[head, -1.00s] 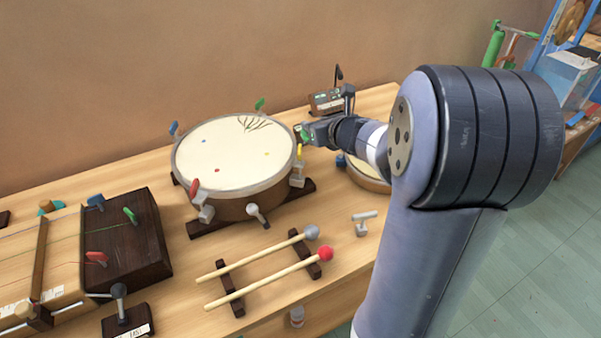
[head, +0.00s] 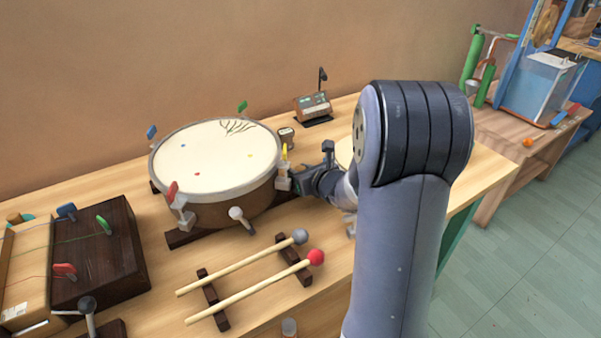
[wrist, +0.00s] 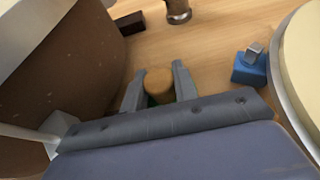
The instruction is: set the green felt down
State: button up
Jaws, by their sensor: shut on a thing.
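My gripper (wrist: 158,84) is shut on the green felt (wrist: 158,99), which shows green low between the fingers under a round tan, wood-like top. In the head view my gripper (head: 297,182) is low beside the right side of the big drum (head: 215,160). The felt cannot be made out there. In the wrist view the big drum's brown side (wrist: 75,75) is on the left and a small cream-topped drum (wrist: 306,50) on the right. Bare wood shows beyond the held felt. Whether the felt touches the table is hidden.
A blue block with a metal piece (wrist: 250,66) stands near the small drum. A metal cylinder (wrist: 178,10) and a dark drum foot (wrist: 130,22) are beyond the gripper. Two mallets (head: 250,265) lie on a rack in front. A small box (head: 313,107) stands at the back.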

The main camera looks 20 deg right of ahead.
jog(key=shift+f+b, duration=0.15)
jog(key=shift+b, duration=0.15)
jog(key=o, duration=1)
jog(key=shift+c, duration=0.2)
